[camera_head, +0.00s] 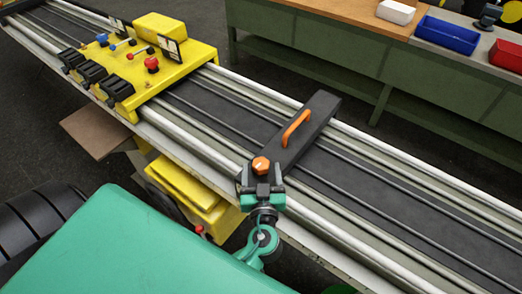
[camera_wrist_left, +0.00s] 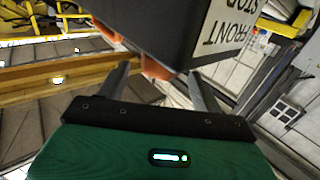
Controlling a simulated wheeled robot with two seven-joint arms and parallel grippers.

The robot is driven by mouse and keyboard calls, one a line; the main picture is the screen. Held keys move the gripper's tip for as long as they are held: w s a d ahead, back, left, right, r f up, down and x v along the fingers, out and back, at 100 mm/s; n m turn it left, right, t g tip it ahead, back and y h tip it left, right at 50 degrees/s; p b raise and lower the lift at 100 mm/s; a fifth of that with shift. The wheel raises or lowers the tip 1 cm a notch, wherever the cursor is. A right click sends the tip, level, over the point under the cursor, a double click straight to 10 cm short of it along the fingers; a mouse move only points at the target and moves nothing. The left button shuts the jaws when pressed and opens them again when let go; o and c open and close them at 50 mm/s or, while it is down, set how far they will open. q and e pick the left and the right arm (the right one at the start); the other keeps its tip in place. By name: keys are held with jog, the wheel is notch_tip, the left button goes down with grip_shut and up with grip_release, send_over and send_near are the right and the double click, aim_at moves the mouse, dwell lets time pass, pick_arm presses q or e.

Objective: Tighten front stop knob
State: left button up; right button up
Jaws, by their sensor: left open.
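The front stop (camera_head: 300,140) is a dark bar lying across the rails, with an orange handle on top. Its orange knob (camera_head: 261,164) is at the near end. My left gripper (camera_head: 262,180) is at that near end, with its fingers close to the knob. In the left wrist view, the stop (camera_wrist_left: 165,25) carries a white label reading "FRONT STOP", seen upside down. The orange knob (camera_wrist_left: 155,68) shows between the two open fingers of the left gripper (camera_wrist_left: 158,78); I cannot tell whether they touch it. My right gripper is not in view.
A yellow carriage (camera_head: 180,75) with knobs and levers sits on the rails farther left. A green workbench (camera_head: 310,45) at the back holds a blue bin (camera_head: 447,36), a red bin (camera_head: 507,55) and a white box (camera_head: 396,11). The rails right of the stop are clear.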

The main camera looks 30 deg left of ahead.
aim_at(261, 158)
pick_arm(q)
jog(key=x, duration=0.2)
jog(key=p+x, duration=0.1)
jog(key=x, duration=0.1)
jog(key=shift+r+p, duration=0.2)
jog(key=shift+p, duration=0.1)
jog(key=shift+w+a+f, duration=0.2)
jog(key=shift+w+a, duration=0.05)
jog(key=shift+w, duration=0.2)
jog(key=c, duration=1)
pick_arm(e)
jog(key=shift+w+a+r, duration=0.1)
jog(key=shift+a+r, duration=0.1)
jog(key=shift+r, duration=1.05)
